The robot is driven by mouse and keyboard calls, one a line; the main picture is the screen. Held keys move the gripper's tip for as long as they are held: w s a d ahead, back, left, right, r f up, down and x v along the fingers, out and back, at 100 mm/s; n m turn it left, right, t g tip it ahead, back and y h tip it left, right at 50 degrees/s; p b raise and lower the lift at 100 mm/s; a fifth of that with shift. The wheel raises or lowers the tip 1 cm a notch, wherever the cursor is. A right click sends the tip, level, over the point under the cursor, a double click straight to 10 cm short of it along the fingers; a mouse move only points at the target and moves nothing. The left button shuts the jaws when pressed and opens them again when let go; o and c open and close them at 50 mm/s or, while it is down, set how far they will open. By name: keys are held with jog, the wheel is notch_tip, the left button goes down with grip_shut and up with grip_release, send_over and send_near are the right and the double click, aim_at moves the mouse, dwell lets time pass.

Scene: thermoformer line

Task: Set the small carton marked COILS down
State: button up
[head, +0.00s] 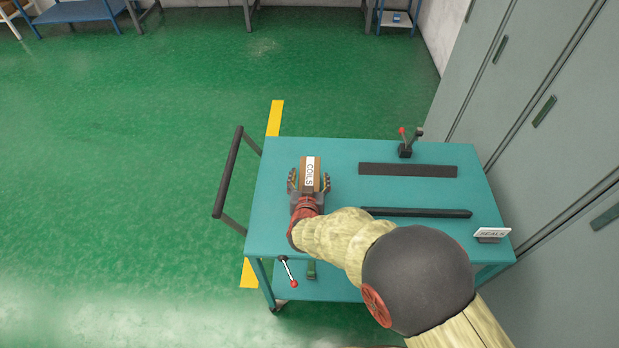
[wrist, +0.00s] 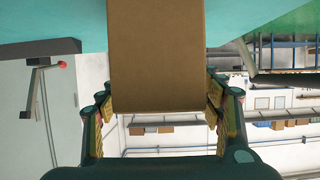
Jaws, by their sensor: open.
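The small brown carton marked COILS (head: 310,172) is over the left part of the teal cart top (head: 345,190), its white label facing up. In the wrist view the carton (wrist: 157,55) fills the middle, with teal surface behind it. My gripper (head: 309,182) is open around the carton, one finger on each side. In the wrist view the fingers of my gripper (wrist: 163,108) flank the carton's near end. The carton's underside is hidden, so I cannot tell for certain that it rests on the cart.
On the cart are a dark flat strip (head: 408,170), a black bar (head: 418,212), a SEALS sign (head: 491,234) and a red-knobbed lever (head: 405,147). A push handle (head: 229,172) stands at the left. Grey cabinets (head: 530,110) stand close on the right. Green floor (head: 130,170) is clear on the left.

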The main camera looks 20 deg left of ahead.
jog(key=shift+r, duration=0.15)
jog(key=shift+s+r, duration=0.2)
jog(key=shift+s, duration=0.1)
jog(key=p+v, duration=0.3)
jog(key=v, duration=0.8)
jog(key=shift+s+d, duration=0.15)
jog(key=shift+s, duration=0.05)
